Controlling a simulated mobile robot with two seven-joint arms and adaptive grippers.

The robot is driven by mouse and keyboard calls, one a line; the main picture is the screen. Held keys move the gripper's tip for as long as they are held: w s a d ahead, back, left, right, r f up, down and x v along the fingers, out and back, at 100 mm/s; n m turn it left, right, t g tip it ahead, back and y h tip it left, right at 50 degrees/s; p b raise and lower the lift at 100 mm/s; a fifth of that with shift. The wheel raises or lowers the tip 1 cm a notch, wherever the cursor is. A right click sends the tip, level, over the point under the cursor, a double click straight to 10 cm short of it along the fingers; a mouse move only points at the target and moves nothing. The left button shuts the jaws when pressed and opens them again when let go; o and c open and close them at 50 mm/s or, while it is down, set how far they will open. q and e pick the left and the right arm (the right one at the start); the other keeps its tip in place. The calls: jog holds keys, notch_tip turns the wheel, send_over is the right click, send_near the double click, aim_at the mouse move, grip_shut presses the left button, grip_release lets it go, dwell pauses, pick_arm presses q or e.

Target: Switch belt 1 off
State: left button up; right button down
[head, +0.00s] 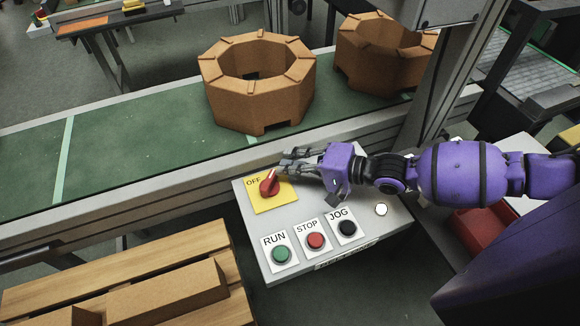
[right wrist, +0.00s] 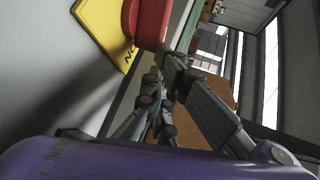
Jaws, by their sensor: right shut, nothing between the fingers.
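The control panel (head: 330,198) is a light grey box in front of the green belt (head: 130,145). A red rotary switch (head: 269,183) sits on its yellow plate (head: 273,200), with the word OFF at the plate's upper left. Below are a green RUN button (head: 281,254), a red STOP button (head: 316,240) and a black JOG button (head: 347,228). My right gripper (head: 285,160) is shut and empty, just beyond and right of the switch. In the right wrist view the fingers (right wrist: 158,90) are close beside the red switch (right wrist: 150,22); contact cannot be told. My left gripper is out of view.
Two brown octagonal blocks, one at the middle (head: 259,85) and one farther right (head: 385,55), stand on the belt. A wooden pallet (head: 200,250) with brown bricks lies at the lower left. A red bin (head: 478,228) is beneath my right arm.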

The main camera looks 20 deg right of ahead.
notch_tip(320, 180, up, 8)
jog(key=shift+f, duration=0.1)
dwell(0.4)
jog(key=s+d+f+b, duration=0.1)
jog(key=s+d+f, duration=0.1)
jog(key=s, duration=0.1)
jog(key=s+d+f+b, duration=0.1)
jog(key=s+d+f, duration=0.2)
jog(key=shift+f+b, duration=0.1)
jog(key=shift+b, duration=0.3)
jog(key=s+d, duration=0.1)
jog(key=s+d+f+b, duration=0.1)
jog(key=s+d, duration=0.1)
jog(key=s+d+b, duration=0.1)
jog(key=shift+s+d+f, duration=0.2)
jog(key=shift+s+f, duration=0.15)
jog(key=shift+f, duration=0.05)
jog(key=shift+s+d, duration=0.3)
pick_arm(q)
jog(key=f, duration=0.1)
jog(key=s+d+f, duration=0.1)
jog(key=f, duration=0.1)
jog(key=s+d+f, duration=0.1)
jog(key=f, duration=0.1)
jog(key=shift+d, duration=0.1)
pick_arm(e)
jog(key=shift+r, duration=0.15)
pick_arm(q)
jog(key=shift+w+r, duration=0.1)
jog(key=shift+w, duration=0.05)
